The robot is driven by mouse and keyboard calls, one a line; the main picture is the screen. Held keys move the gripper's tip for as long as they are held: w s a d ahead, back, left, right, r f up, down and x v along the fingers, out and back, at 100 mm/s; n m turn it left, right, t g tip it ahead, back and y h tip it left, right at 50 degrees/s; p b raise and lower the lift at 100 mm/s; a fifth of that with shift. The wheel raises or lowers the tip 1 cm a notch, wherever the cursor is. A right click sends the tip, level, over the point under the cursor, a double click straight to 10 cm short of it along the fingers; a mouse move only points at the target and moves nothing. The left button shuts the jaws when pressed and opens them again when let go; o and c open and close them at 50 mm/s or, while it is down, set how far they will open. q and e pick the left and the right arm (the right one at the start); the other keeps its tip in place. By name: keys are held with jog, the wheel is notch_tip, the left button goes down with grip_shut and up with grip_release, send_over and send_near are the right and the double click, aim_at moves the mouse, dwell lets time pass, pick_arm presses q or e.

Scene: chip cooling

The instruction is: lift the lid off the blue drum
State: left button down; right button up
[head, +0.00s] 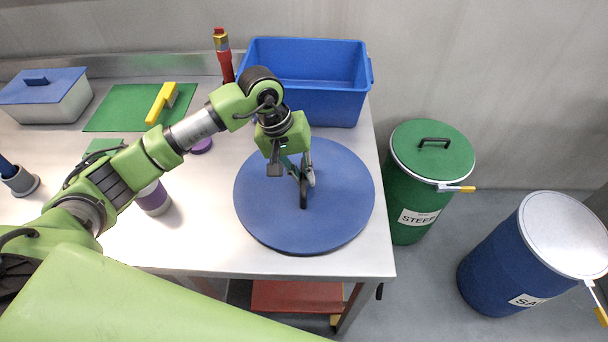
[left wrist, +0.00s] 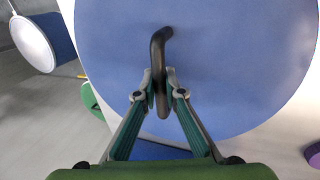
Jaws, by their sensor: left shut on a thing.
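The round blue lid (head: 262,215) is at the right end of the steel table, apart from the blue drum. I cannot tell whether it rests on the table or hangs just above it. My left gripper (head: 304,180) is shut on the lid's dark handle (left wrist: 157,52), with a finger on each side of it in the left wrist view (left wrist: 160,88). The blue drum (head: 498,262) stands on the floor at the right, with a pale round top inside its rim and a yellow-ended clamp lever. My right gripper is not in view.
A green drum (head: 405,200) with a green lid stands beside the steel table (head: 215,245). A blue bin (head: 320,105) is behind the lid. A red bottle (head: 224,62), a purple-and-white cup (head: 153,198) and a green board (head: 115,112) are on the table.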

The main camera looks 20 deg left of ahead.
pick_arm(q)
jog(key=shift+f, duration=0.15)
jog(key=c, duration=2)
grip_release()
jog(key=shift+c, duration=0.2)
jog(key=shift+s, duration=0.1)
